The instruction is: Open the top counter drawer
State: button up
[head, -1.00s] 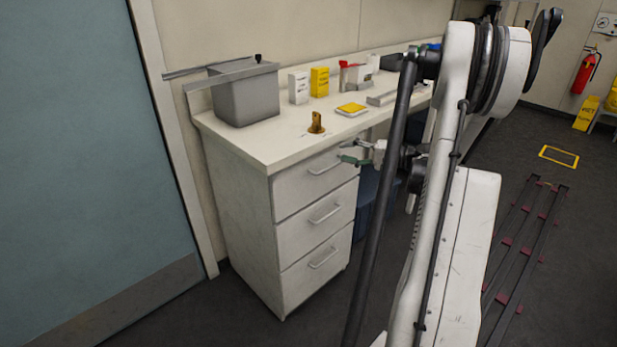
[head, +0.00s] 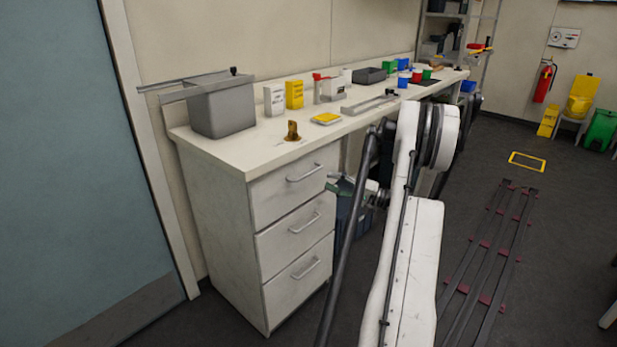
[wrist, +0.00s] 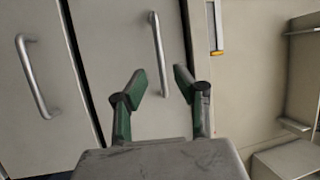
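The white counter drawer unit (head: 205,205) has three stacked drawers, all shut. The top drawer (head: 270,192) has a silver bar handle (head: 305,173), which also shows in the wrist view (wrist: 161,55). My gripper (head: 335,184), with green finger pads, is just right of and slightly below that handle in the head view. In the wrist view my gripper (wrist: 158,82) is open and empty. The top handle lies ahead, lined up with the gap between the fingertips, and no clear contact shows. The middle drawer's handle (wrist: 37,75) is at the left there.
On the countertop (head: 225,150) stand a grey bin (head: 222,110), a brass piece (head: 292,131), small boxes (head: 294,95) and a yellow pad (head: 326,118). A teal door (head: 65,160) is at the left.

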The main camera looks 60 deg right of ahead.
aim_at(310, 174)
jog(key=b+x, duration=0.1)
jog(key=x, duration=0.7)
jog(key=shift+w, duration=0.2)
grip_shut()
